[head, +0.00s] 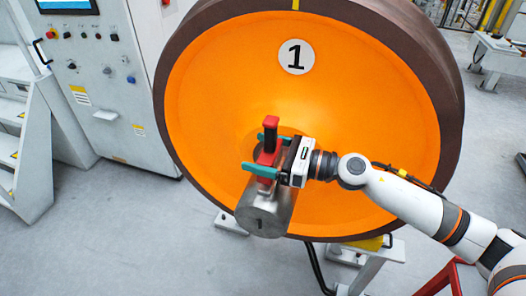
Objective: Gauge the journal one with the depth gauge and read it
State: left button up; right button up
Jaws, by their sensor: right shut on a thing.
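The orange wheel (225,85) with a brown rim and a white disc marked 1 (295,57) fills the middle of the head view. The grey steel journal (264,213) sticks out from its hub toward me. No reading shows. My left gripper is not in view.
A grey control cabinet (105,85) with buttons and a screen stands at the left, with grey steps (45,150) beside it. A stand (365,262) with a yellow block is under the wheel. A red frame (445,278) is at the lower right. Floor at the lower left is clear.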

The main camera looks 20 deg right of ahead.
jog(key=shift+r+p, duration=3.9)
jog(key=shift+r, duration=0.65)
